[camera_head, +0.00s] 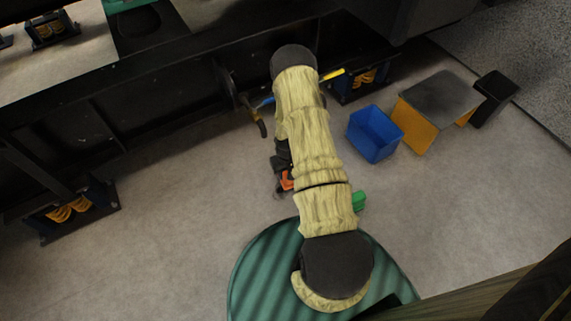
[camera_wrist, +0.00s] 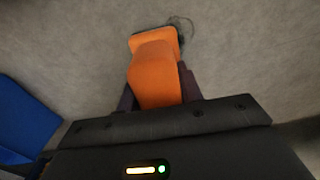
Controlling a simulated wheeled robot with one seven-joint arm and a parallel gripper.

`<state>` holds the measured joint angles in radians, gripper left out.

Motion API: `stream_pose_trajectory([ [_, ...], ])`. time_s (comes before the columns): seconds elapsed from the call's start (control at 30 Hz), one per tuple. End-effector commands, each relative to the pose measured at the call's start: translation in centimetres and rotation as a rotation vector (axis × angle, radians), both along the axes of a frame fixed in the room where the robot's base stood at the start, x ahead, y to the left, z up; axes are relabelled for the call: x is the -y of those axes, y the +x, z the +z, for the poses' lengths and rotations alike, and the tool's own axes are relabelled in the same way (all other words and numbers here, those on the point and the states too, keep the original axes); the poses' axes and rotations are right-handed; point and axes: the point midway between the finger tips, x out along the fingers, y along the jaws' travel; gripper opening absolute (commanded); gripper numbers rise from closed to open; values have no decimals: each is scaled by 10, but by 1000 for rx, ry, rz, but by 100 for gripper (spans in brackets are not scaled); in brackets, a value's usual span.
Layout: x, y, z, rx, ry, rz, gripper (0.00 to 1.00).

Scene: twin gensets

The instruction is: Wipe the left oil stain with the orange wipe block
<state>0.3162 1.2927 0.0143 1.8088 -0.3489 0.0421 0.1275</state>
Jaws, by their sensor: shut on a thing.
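My gripper (camera_wrist: 157,86) is shut on the orange wipe block (camera_wrist: 154,65), which sticks out past the two dark fingers. The block's wider far end is close to or on the grey floor; I cannot tell if it touches. A faint dark, thin-edged mark (camera_wrist: 186,26) shows on the floor by the block's far right corner, partly hidden by it. In the head view the wipe block (camera_head: 287,181) is a small orange patch left of my arm, which hides much of the gripper. I cannot tell a second stain.
A blue bin (camera_head: 375,134) stands right of my arm, beside an orange-yellow stand with a grey top (camera_head: 438,97). A green object (camera_head: 358,202) lies near my forearm. A dark genset frame (camera_head: 150,125) runs behind.

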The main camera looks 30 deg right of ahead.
Motion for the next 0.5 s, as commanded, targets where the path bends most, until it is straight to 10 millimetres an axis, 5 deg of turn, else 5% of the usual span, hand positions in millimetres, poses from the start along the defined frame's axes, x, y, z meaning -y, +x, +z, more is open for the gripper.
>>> stream_pose_trajectory([
  [0.2, -1, 0, 22, 0, 0, 2, 8],
  [0.5, -1, 0, 24, 0, 0, 2, 8],
])
